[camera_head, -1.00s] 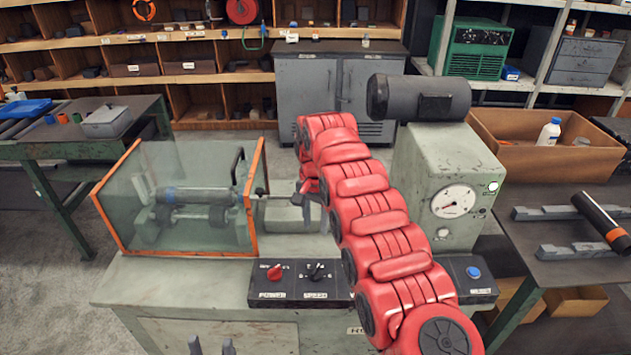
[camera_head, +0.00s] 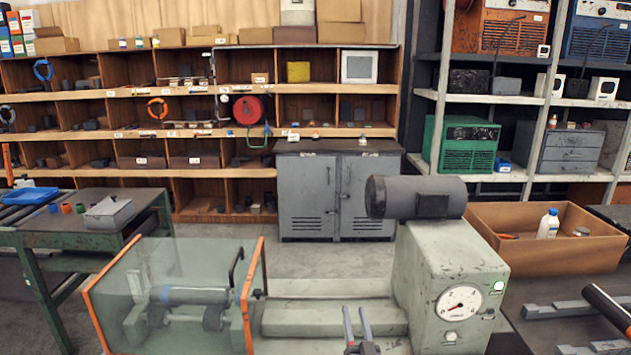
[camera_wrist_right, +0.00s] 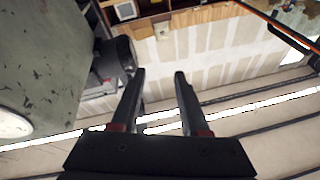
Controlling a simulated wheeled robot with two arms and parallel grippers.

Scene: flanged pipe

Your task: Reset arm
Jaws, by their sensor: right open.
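My right gripper (camera_head: 356,314) shows at the bottom centre of the head view, fingers pointing up and apart, with nothing between them. In the right wrist view the two dark fingers (camera_wrist_right: 159,76) are spread and empty. The red right arm itself is out of the head view. My left gripper is not in view. A grey cylindrical pipe (camera_head: 190,295) lies inside the clear guard box (camera_head: 165,262) with orange edges, left of the right gripper. The glass blurs its details.
The green-grey machine (camera_head: 450,290) with a gauge and dark motor (camera_head: 417,197) stands right of my gripper. A green bench (camera_head: 85,225) stands left.

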